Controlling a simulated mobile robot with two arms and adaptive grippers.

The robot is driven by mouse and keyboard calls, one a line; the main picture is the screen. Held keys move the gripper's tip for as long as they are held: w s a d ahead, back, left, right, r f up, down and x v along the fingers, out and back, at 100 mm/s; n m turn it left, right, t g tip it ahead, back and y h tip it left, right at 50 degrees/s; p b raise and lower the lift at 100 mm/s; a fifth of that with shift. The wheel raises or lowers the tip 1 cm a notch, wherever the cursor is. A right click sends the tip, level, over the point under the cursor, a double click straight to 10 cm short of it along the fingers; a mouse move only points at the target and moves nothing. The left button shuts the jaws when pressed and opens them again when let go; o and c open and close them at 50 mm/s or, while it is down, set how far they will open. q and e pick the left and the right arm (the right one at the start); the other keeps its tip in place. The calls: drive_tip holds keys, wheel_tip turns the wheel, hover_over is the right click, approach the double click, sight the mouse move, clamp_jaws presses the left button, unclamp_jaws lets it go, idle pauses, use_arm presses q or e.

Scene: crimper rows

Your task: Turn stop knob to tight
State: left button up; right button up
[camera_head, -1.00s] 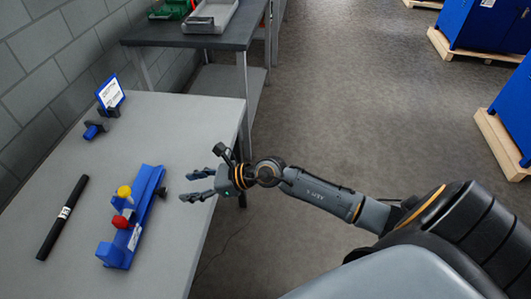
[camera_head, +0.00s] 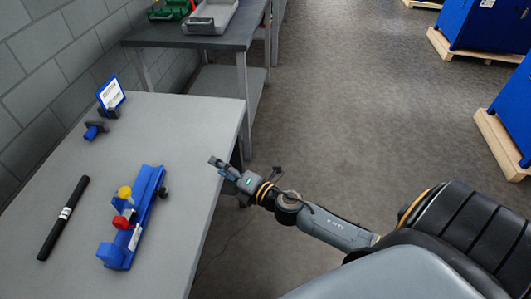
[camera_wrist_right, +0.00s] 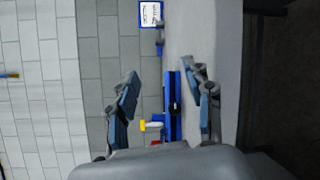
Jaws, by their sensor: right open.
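My left gripper is not in view.
A black cylinder (camera_head: 64,218) with a white label lies left of the fixture. A small blue and black part (camera_head: 95,130) and a blue-framed sign (camera_head: 111,94) are at the back. A second table (camera_head: 190,40) with trays stands beyond. The tabletop between is clear.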

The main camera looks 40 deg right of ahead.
drive_tip(key=s+d+f+m+g+h, duration=0.1)
drive_tip(key=s+d+f+m+g, duration=0.1)
drive_tip(key=f, duration=0.6)
drive_tip(key=s+d+f+m+g+h+p, duration=0.1)
drive_tip(key=s+d+f+m+g+h, duration=0.1)
drive_tip(key=s+f+m, duration=0.3)
drive_tip(key=s+d+f+m+g+h, duration=0.2)
drive_tip(key=s+f+m, duration=0.2)
drive_tip(key=f, duration=0.8)
drive_tip(key=shift+d+f+m, duration=0.25)
drive_tip(key=shift+f+m, duration=0.15)
drive_tip(key=shift+m, duration=0.6)
drive_tip(key=s+a+f+m+g, duration=0.1)
drive_tip(key=s+f+m+g, duration=0.2)
drive_tip(key=s+f, duration=0.4)
drive_tip(key=s+a+f+m+g, duration=0.1)
drive_tip(key=s+f+m+g, duration=0.2)
drive_tip(key=s+f, duration=0.4)
drive_tip(key=s+a+f+m+g, duration=0.2)
drive_tip(key=s+f, duration=0.5)
drive_tip(key=s, duration=1.3)
drive_tip(key=shift+m+g, duration=0.6)
drive_tip(key=shift+m, duration=0.2)
